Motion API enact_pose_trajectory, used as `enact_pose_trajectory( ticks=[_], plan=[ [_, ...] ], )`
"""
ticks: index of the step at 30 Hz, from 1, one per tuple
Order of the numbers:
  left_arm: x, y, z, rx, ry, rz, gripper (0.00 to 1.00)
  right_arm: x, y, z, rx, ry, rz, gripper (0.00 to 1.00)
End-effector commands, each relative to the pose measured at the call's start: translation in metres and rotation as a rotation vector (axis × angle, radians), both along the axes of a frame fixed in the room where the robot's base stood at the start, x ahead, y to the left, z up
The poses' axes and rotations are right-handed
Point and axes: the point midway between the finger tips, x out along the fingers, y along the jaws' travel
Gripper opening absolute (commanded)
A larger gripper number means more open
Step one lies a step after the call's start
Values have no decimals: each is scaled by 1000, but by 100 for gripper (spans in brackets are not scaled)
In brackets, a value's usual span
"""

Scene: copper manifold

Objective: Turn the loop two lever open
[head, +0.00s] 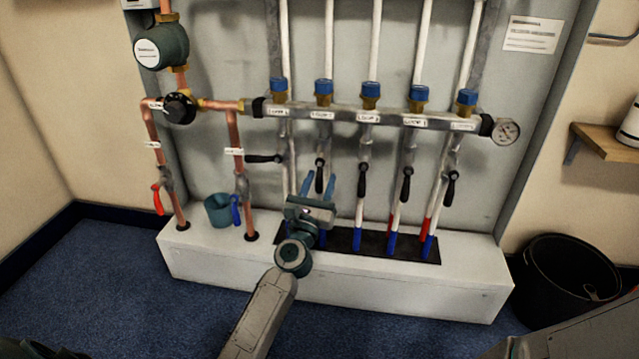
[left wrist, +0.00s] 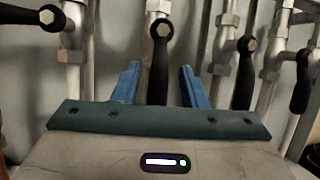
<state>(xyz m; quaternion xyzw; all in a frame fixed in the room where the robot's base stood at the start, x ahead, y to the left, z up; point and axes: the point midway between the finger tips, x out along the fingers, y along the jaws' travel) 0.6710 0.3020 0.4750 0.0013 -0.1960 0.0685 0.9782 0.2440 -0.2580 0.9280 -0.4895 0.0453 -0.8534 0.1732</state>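The copper manifold's steel bar (head: 390,116) carries several loop valves with blue caps and small labels, too blurred to read surely. Below it, the leftmost black lever (head: 263,159) points left, across its pipe. The second black lever (head: 319,180) hangs down; in the left wrist view this lever (left wrist: 160,62) appears between the fingers. The third lever (head: 363,187) and the two to its right also hang down. My left gripper (head: 319,185) is open, its blue fingers pointing up on either side of the second lever in the picture. Contact is not visible. My right gripper is out of view.
A pressure gauge (head: 506,131) ends the bar. A white plinth (head: 340,289) runs below; a black bucket (head: 567,285) stands right.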

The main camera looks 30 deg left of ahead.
Motion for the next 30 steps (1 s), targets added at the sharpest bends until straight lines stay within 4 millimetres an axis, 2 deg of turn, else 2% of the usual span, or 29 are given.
enact_pose_trajectory(
  ticks=[7, 15, 20, 30],
  plan=[
    [-7, -1, -3, 2, -1, 1, 39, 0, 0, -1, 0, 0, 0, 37],
    [-46, -7, -22, 2, 1, 1, 39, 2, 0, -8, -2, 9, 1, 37],
    [-63, -9, -28, 1, 0, 0, 39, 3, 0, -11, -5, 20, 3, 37],
    [-69, -10, -29, 0, 0, 0, 39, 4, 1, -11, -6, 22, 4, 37]
  ],
)
